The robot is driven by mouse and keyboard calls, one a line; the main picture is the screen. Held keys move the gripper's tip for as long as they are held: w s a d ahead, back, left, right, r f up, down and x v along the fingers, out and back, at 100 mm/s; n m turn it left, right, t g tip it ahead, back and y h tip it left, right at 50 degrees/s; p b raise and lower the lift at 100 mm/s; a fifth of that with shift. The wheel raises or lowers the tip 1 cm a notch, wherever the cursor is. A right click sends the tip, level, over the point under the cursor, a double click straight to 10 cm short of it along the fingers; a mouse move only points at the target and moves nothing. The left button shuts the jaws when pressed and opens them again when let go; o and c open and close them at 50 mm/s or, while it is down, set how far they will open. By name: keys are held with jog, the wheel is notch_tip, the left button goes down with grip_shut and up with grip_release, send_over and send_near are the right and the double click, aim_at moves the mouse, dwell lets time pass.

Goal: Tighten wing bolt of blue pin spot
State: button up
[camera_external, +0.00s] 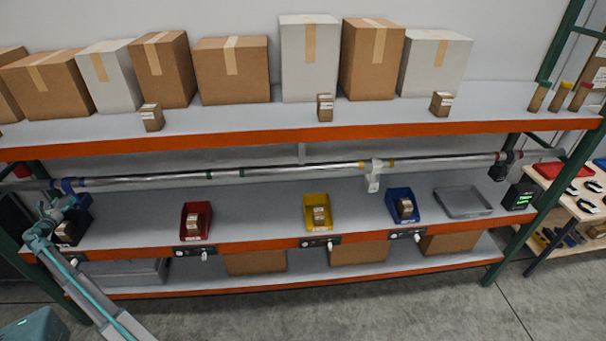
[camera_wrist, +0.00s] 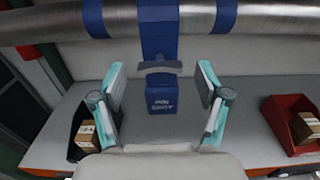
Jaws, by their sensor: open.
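The blue pin spot (camera_wrist: 162,98) hangs from the metal pipe (camera_wrist: 260,22) by a blue clamp strap (camera_wrist: 158,35) in the wrist view. A grey wing bolt (camera_wrist: 160,66) crosses the front of the strap, just above the lettered blue body. My gripper (camera_wrist: 160,82) is open, with one teal finger on each side of the wing bolt and visible gaps to it. In the external view my gripper (camera_external: 66,203) is at the far left, below the blue-banded pipe end; it and my arm largely hide the pin spot there.
A black bin (camera_external: 80,232) with a small box stands below my gripper. Red (camera_external: 207,222), yellow (camera_external: 327,228) and blue (camera_external: 390,205) bins stand rightward on the shelf. A white fixture (camera_external: 374,180) and a black one (camera_external: 499,170) hang farther along the pipe. An orange-edged shelf (camera_external: 250,137) runs above.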

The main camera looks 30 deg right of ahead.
jog(key=shift+x, duration=0.85)
jog(key=shift+c, duration=0.2)
jog(key=c, duration=1.1)
